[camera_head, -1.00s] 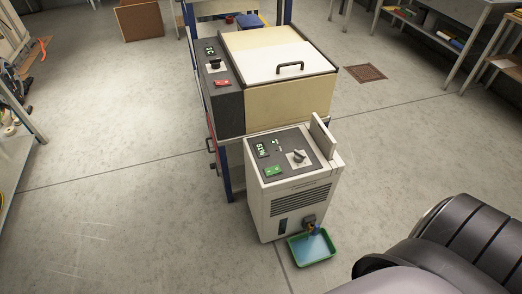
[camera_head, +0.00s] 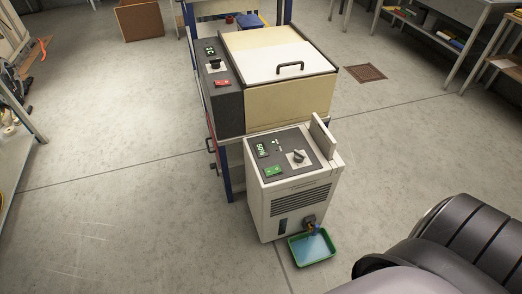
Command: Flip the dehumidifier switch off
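The dehumidifier (camera_head: 294,190) is a white box unit standing on the floor near the centre of the head view. Its dark top panel holds a small lit display (camera_head: 262,149), a round knob (camera_head: 298,156) and a green rocker switch (camera_head: 275,171). A green tray (camera_head: 334,247) with blue liquid sits on the floor by a small tap at its front. Neither gripper shows in the view, only a dark part of my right arm at the lower right.
Right behind the dehumidifier stands a cream box machine (camera_head: 270,108) with a dark control panel and a red switch (camera_head: 222,83), on a blue-legged stand. Benches (camera_head: 458,20) stand at upper right. A floor drain (camera_head: 366,73) lies to the right.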

